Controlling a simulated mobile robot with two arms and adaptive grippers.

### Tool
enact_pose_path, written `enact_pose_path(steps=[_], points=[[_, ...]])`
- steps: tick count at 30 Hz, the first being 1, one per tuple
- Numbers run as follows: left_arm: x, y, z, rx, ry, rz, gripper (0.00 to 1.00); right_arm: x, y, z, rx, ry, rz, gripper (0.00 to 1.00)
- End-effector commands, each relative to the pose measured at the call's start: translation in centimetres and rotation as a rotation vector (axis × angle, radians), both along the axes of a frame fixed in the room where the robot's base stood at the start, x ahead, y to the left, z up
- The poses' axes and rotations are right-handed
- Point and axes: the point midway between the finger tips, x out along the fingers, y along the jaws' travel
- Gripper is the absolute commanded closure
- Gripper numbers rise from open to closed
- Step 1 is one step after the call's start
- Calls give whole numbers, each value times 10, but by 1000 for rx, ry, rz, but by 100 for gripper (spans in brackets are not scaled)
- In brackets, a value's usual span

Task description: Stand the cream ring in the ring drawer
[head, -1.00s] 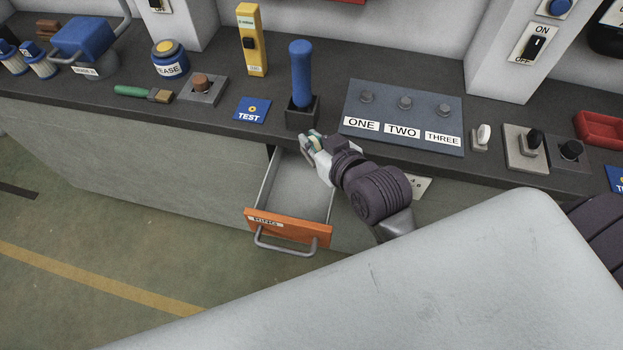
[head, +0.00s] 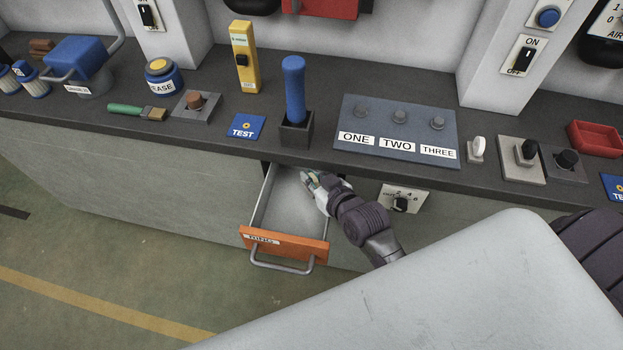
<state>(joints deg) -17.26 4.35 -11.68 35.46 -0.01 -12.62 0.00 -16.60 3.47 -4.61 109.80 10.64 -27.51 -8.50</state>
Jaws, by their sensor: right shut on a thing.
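The ring drawer (head: 285,245) is pulled out below the bench edge, with an orange front, a label and a grey handle. Its grey inside looks empty where I can see it. My right gripper (head: 309,180) is over the back right part of the drawer, at or just below the bench edge. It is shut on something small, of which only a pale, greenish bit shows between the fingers. I cannot make out a cream ring shape, as the fingers and wrist hide it. My left gripper is not in view.
The dark bench top holds a blue handle in a black block (head: 294,100), a blue TEST card (head: 246,126) and a ONE-TWO-THREE panel (head: 397,130) above the drawer. A rotary switch plate (head: 404,198) is right of the drawer on the bench front. The floor at left is clear.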

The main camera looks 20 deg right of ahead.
Motion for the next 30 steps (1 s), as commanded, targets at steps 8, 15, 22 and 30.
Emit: enact_pose_path(steps=[8,15,22,30], points=[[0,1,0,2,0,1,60,-3,2,-12,2,6,2,100],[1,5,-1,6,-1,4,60,-3,2,-17,2,7,2,100],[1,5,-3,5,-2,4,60,-4,2,-24,2,8,2,100],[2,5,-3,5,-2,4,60,-5,3,-28,2,17,3,65]])
